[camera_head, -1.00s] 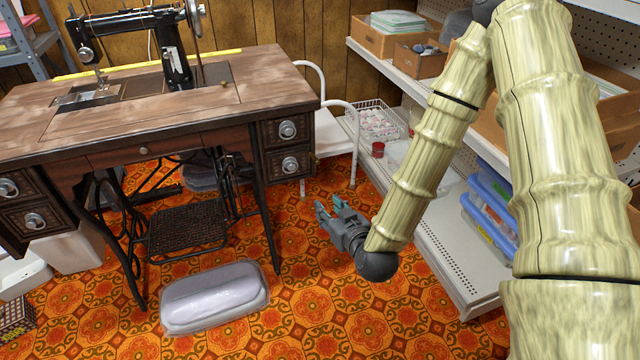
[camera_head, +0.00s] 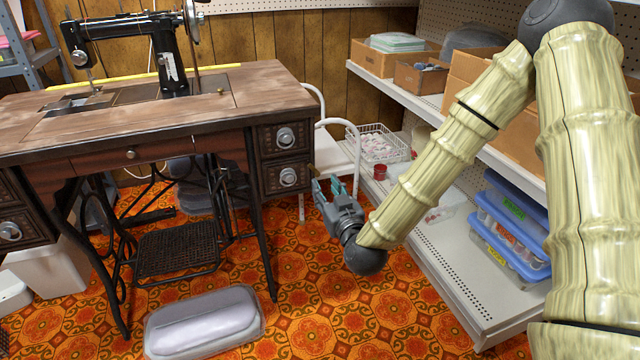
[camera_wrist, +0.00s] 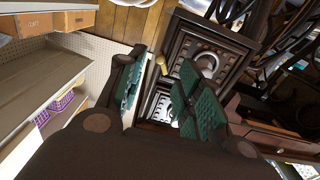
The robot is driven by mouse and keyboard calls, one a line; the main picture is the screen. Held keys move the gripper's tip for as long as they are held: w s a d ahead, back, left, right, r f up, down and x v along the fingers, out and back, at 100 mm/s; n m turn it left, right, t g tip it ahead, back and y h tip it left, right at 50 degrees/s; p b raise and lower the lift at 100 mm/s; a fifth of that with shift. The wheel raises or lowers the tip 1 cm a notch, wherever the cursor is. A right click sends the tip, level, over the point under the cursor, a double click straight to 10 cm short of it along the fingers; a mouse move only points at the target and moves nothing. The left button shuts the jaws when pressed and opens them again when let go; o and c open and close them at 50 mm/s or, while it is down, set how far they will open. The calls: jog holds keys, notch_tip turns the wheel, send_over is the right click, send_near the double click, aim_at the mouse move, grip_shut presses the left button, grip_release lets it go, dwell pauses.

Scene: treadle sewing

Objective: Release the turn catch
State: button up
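A small brass piece, which looks like the turn catch (camera_wrist: 161,64), shows in the wrist view at the edge of the drawer stack, beyond and between my fingertips. In the head view, a small brass bit (camera_head: 311,169) shows at the right side of the lower drawer. My gripper (camera_head: 327,187) is open and empty, pointing up toward that drawer's right side. In the wrist view, my gripper (camera_wrist: 160,95) has its green pads spread apart, with the drawer fronts behind them. I see no contact with the brass piece.
The sewing table (camera_head: 150,128) carries a black sewing machine (camera_head: 172,70). A white chair (camera_head: 338,150) stands just behind my gripper. Metal shelving (camera_head: 450,255) with blue-lidded boxes (camera_head: 505,225) is on the right. A grey cushion-like object (camera_head: 203,320) lies on the floor.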

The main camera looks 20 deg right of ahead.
aim_at(318, 176)
jog(key=shift+w+a+b, duration=0.1)
jog(key=shift+w+b, duration=0.7)
jog(key=shift+w, duration=1.9)
grip_shut()
